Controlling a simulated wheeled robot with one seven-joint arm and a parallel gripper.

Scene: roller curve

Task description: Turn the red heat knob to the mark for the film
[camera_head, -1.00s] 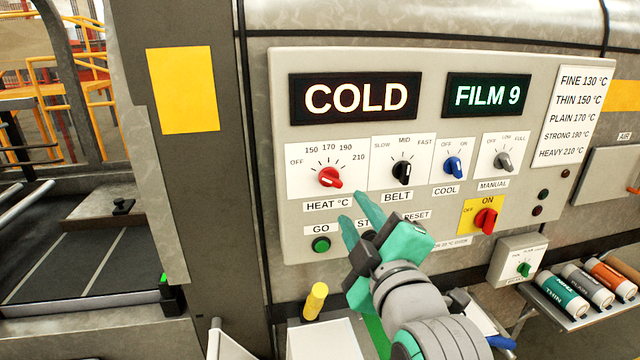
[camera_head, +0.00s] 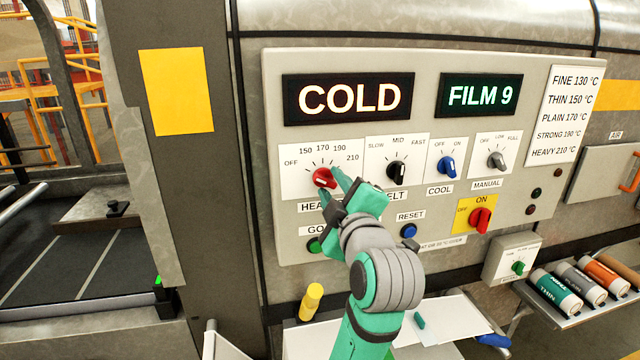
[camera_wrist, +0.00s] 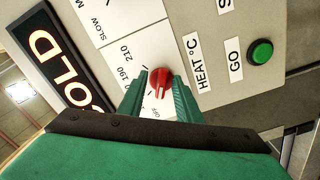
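The red heat knob (camera_head: 324,178) is on the left of the control panel, under a scale running from OFF through 150, 170, 190 to 210. My gripper (camera_head: 332,184) is at the knob, its green fingers apart. In the wrist view the knob (camera_wrist: 161,80) sits between the two fingertips (camera_wrist: 160,92), one on each side; I cannot tell whether they touch it. A white mark shows on the knob, but its exact setting is unclear. The left display (camera_head: 348,97) reads COLD and the right display (camera_head: 481,95) reads FILM 9. The chart (camera_head: 572,115) lists films with temperatures.
The black belt knob (camera_head: 397,172) is close to the right of my gripper, then the blue cool knob (camera_head: 447,167) and grey manual knob (camera_head: 497,160). The green GO button (camera_head: 315,245) is below, partly behind my gripper. Film rolls (camera_head: 556,292) lie at the lower right.

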